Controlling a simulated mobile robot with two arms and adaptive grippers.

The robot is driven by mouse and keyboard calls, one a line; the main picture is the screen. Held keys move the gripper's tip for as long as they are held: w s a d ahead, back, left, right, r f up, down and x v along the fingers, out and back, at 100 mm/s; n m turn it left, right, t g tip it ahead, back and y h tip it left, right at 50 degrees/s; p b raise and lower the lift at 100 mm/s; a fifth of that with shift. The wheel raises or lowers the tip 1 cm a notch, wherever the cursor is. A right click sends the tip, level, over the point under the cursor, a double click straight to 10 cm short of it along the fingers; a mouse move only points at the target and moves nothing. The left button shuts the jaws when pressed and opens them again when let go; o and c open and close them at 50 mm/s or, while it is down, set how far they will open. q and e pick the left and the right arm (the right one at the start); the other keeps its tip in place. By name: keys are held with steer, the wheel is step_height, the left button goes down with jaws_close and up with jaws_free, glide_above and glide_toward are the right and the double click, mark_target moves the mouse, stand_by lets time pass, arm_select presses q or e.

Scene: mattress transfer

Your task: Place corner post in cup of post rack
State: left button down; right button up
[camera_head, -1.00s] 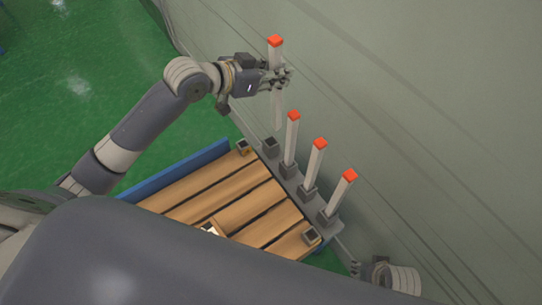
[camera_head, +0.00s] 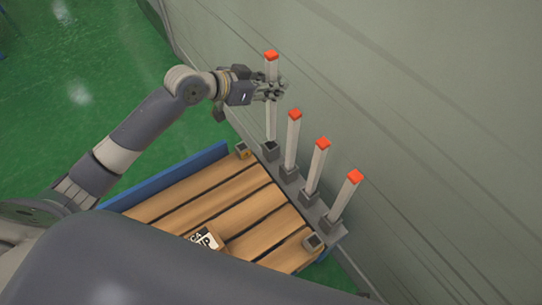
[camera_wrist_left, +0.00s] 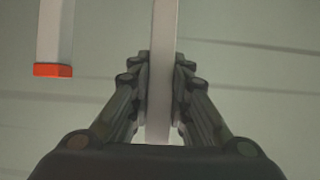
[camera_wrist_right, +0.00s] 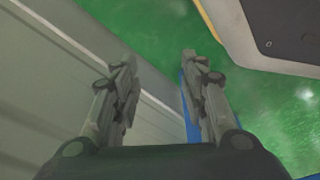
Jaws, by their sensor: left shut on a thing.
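A white corner post with an orange tip (camera_head: 271,120) stands roughly upright in my left gripper (camera_head: 271,91). The gripper is shut around its upper part. In the left wrist view, the post (camera_wrist_left: 162,50) runs between the closed fingers (camera_wrist_left: 160,90). Its lower end meets the mouth of the farthest cup (camera_head: 270,153) of the grey post rack (camera_head: 312,207); I cannot tell how deep it sits. Three similar posts, including the neighbouring one (camera_head: 292,140), stand in the other cups. My right gripper (camera_wrist_right: 158,75) is open and empty in its wrist view.
A wooden slatted deck (camera_head: 205,195) with a blue edge (camera_head: 160,178) lies beside the rack. A small box with a black-and-white label (camera_head: 206,242) lies on it. A grey-green wall (camera_head: 420,110) rises close behind the posts. Green floor (camera_head: 80,90) is open at left.

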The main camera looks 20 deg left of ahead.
mark_target(268, 114)
arm_select(q)
step_height(268, 114, down, 5)
steer(key=shift+f+b, duration=0.15)
steer(key=shift+b, duration=0.45)
step_height(268, 114, down, 4)
steer(key=shift+r+b, duration=0.2)
steer(key=shift+b, duration=0.2)
steer(key=shift+f, duration=0.5)
arm_select(e)
steer(key=shift+w+a+r, duration=0.15)
steer(key=shift+w+r, duration=0.6)
steer(key=shift+r, duration=0.25)
steer(key=shift+w+a+r, duration=0.1)
steer(key=shift+w+r, duration=0.6)
steer(key=shift+r, duration=0.25)
arm_select(q)
steer(key=shift+f, duration=0.1)
arm_select(e)
steer(key=shift+r, duration=0.1)
arm_select(q)
steer(key=c, duration=1.9)
jaws_free()
steer(key=shift+f, duration=0.1)
steer(key=shift+c, duration=0.2)
steer(key=o, duration=0.4)
arm_select(e)
steer(key=shift+w+r, duration=0.1)
